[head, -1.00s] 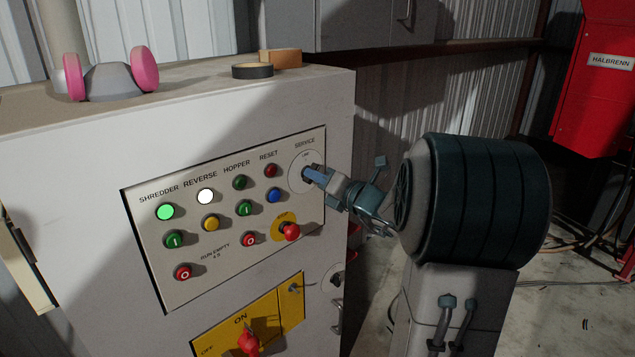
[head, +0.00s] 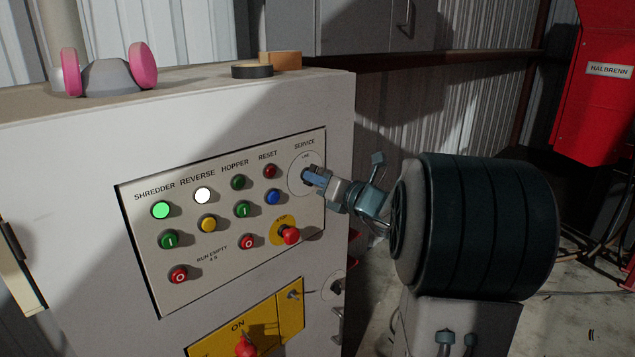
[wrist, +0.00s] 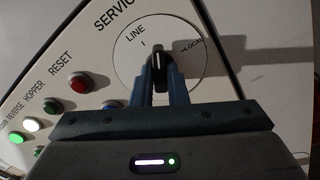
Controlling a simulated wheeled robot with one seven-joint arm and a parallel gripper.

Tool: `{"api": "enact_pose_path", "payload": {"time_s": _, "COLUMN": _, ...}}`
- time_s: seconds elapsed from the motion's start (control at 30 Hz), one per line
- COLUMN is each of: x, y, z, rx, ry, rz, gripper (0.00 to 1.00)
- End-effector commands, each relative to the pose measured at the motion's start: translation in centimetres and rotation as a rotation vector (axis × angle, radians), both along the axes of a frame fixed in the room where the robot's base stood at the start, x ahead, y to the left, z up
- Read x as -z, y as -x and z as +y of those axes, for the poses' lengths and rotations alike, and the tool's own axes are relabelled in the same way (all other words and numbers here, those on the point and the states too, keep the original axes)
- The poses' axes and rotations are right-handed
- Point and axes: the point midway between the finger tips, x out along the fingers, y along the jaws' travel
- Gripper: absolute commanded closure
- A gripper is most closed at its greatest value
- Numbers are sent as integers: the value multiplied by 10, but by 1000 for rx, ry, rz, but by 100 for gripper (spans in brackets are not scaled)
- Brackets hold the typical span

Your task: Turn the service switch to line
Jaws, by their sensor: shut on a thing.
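The service switch is a black knob (wrist: 158,62) on a round white dial plate (wrist: 187,80), marked LINE at upper left and LOCAL at right in the wrist view. The knob's top end appears to lie between the two marks; its exact setting is hard to tell. My gripper (wrist: 159,80) is shut on the knob, one blue finger on each side. In the head view my gripper (head: 310,177) reaches the dial plate (head: 300,163) from the right and hides most of the knob.
The control panel (head: 225,262) holds lit green and white lamps, several buttons and a red stop button (head: 291,235) just below my gripper. A red-handled ON/OFF switch (head: 246,345) is lower down.

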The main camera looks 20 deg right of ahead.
Motion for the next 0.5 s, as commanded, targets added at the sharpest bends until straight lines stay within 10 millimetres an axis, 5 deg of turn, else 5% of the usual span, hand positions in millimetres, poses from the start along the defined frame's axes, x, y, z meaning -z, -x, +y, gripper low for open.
{"api": "enact_pose_path", "payload": {"time_s": 0.5, "x": 4, "y": 0, "z": 0, "rx": 1, "ry": 75, "rz": -24, "gripper": 99}}
